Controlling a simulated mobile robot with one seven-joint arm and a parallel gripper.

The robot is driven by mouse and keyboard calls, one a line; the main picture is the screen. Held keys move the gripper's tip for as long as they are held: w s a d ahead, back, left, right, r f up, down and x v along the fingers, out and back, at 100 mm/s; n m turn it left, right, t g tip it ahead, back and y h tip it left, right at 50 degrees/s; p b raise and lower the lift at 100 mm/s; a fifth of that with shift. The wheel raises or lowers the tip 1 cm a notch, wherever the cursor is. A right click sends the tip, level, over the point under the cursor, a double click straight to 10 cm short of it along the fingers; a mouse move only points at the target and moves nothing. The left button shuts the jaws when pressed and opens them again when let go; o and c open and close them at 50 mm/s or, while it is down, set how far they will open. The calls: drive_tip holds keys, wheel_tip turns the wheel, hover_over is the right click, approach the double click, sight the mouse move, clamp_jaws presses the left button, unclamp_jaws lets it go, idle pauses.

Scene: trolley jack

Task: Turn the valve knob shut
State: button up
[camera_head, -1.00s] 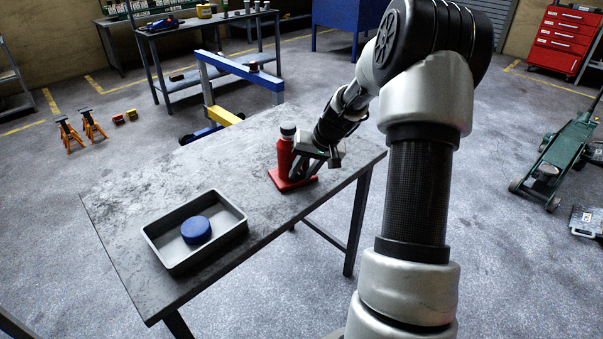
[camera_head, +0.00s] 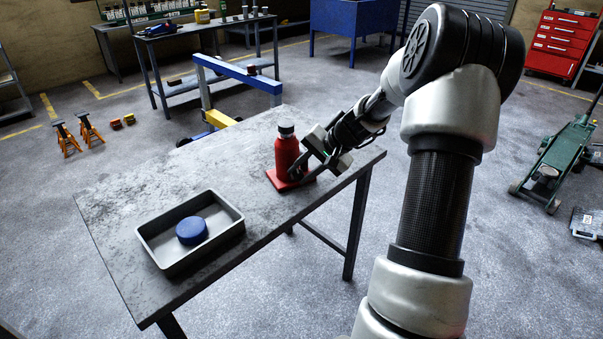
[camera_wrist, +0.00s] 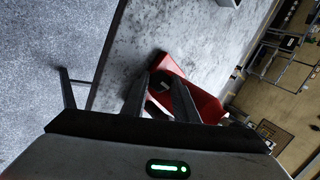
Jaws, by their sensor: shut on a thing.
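A red bottle jack (camera_head: 286,155) with a dark top stands upright on the grey table, on a red base plate. In the wrist view the red jack (camera_wrist: 205,103) lies past my fingers, with a small dark round part (camera_wrist: 161,80) between the fingertips, which looks like the valve knob. My gripper (camera_head: 296,172) is low at the jack's right side, close above the base plate. In the wrist view my gripper (camera_wrist: 163,82) is shut on this dark part. The fingers hide much of the knob, and its turn angle cannot be read.
A grey tray (camera_head: 163,262) with a blue round lid or puck (camera_head: 192,231) stands at the table's near left. The table top (camera_head: 165,172) is bare between tray and jack. The table's right edge runs close by my gripper. A green trolley jack (camera_head: 562,160) stands on the floor at right.

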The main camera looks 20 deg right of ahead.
idle(0.3)
drive_tip(key=o, duration=1.1)
drive_tip(key=shift+c, duration=0.2)
